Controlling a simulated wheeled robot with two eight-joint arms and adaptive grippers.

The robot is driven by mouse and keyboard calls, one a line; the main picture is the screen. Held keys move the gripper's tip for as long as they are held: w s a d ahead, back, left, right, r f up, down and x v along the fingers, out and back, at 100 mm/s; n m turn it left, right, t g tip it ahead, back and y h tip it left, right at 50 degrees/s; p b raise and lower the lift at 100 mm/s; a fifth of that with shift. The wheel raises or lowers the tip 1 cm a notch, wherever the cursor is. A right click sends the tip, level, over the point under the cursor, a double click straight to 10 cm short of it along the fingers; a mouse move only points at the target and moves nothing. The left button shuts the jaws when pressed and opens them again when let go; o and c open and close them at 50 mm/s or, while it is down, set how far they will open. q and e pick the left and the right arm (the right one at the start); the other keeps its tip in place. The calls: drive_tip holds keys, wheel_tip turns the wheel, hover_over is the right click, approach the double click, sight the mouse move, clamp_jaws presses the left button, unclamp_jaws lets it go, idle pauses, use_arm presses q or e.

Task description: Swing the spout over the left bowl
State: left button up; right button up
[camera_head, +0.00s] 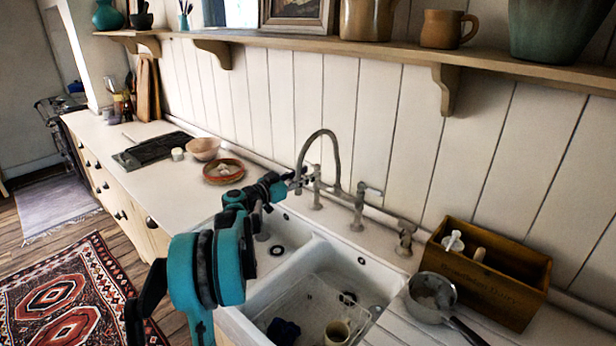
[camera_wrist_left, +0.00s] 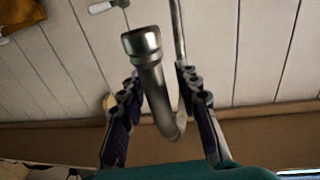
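The curved metal spout (camera_head: 322,133) rises from the bridge tap behind the double sink and arches to the left. Its free end hangs near the back of the left bowl (camera_head: 284,226); the gripper partly hides it. The right bowl (camera_head: 378,282) is nearer the front right. My left gripper (camera_head: 296,181) is at the spout's free end. In the left wrist view the spout's end (camera_wrist_left: 148,72) stands between the fingers of the left gripper (camera_wrist_left: 157,88), which are apart with visible gaps on either side. My right gripper is in neither view.
The right bowl holds a cream mug (camera_head: 337,332) and a dark blue item (camera_head: 283,331). A saucepan (camera_head: 432,297) and a wooden box (camera_head: 486,272) stand right of the sink. A red dish (camera_head: 223,170) and pink bowl (camera_head: 204,148) stand left. A shelf (camera_head: 400,53) runs above.

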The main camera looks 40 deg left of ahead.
use_arm(q)
drive_tip(key=shift+w+d, duration=0.1)
drive_tip(key=shift+w, duration=0.35)
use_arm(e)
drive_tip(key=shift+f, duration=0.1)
use_arm(q)
clamp_jaws()
